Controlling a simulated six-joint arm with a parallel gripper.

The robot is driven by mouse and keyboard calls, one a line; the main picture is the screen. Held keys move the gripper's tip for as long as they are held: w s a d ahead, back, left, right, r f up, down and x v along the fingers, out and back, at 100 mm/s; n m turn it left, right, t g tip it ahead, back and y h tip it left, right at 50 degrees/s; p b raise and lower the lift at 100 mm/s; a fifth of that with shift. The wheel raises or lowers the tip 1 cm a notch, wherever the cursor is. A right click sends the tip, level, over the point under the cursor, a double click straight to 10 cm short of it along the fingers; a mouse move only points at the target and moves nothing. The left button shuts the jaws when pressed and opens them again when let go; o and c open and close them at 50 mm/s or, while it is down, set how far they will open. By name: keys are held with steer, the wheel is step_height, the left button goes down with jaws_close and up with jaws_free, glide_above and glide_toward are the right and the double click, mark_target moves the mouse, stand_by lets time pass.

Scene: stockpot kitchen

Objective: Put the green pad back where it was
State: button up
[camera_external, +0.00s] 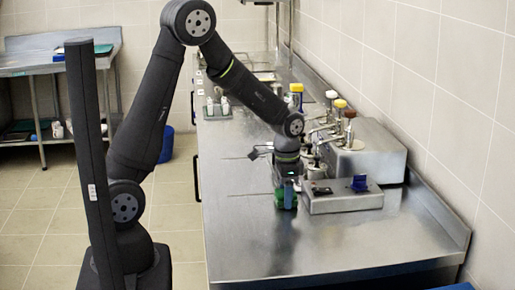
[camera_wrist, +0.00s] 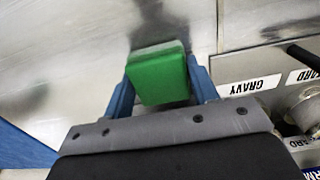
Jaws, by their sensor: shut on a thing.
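The green pad (camera_wrist: 160,75) is a small green block between the two blue fingers of my gripper (camera_wrist: 160,88) in the wrist view. My gripper (camera_external: 286,200) is shut on it and points down. In the external view the green pad (camera_external: 280,200) shows low at the gripper's tip, close to the steel counter (camera_external: 250,245). I cannot tell whether the pad touches the counter. The spot where the pad was is not marked in either view.
A low metal box (camera_external: 345,203) with a blue part (camera_external: 359,183) on top stands just right of my gripper. Behind it is a steel dispenser (camera_external: 370,155) with several pumps. Labels such as GRAVY (camera_wrist: 250,86) show in the wrist view. The counter's front is clear.

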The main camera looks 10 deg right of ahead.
steer(key=o, duration=0.9)
steer(key=shift+f, duration=0.1)
steer(key=shift+o, duration=0.2)
step_height(320, 180, up, 12)
step_height(320, 180, down, 12)
steer(key=shift+f, duration=0.15)
steer(key=shift+r, duration=2.2)
